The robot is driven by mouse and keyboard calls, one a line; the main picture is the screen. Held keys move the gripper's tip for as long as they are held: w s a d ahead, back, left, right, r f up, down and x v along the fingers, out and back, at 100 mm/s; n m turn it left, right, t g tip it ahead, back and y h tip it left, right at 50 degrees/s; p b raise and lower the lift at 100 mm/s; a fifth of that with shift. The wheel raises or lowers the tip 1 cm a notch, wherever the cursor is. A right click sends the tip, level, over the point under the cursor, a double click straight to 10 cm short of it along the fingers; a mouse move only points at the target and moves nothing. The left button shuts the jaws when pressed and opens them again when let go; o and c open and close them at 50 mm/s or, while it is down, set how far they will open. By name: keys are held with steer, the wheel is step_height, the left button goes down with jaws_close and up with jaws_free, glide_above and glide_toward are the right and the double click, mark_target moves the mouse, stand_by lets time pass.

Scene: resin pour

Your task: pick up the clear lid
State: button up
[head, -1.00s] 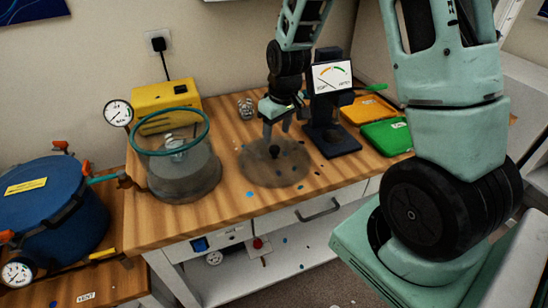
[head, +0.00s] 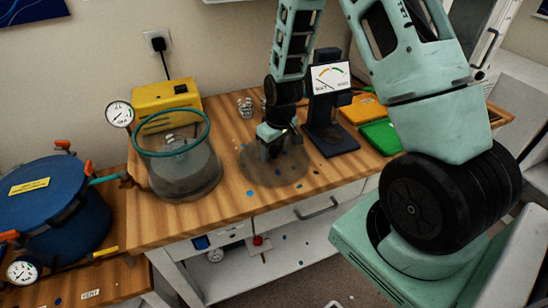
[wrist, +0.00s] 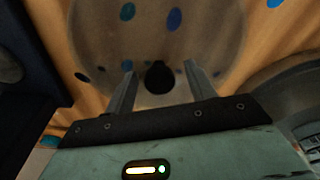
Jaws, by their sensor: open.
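The clear lid (head: 290,178) is a see-through round disc lying on the wooden bench. In the wrist view the lid (wrist: 205,45) fills the upper middle, with blue spots of the bench showing through it. Its dark round knob (wrist: 158,77) sits between my two fingers. My gripper (wrist: 156,88) is open, with one finger on each side of the knob and no visible grip on it.
A clear chamber (head: 184,175) with a teal ring stands left of the lid. A dark stand with a dial (head: 331,78) is close behind on the right, with green (head: 381,137) and orange (head: 362,110) trays beyond. A yellow box (head: 166,97) is at the back.

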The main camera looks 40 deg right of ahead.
jaws_close()
steer(key=shift+r, duration=0.15)
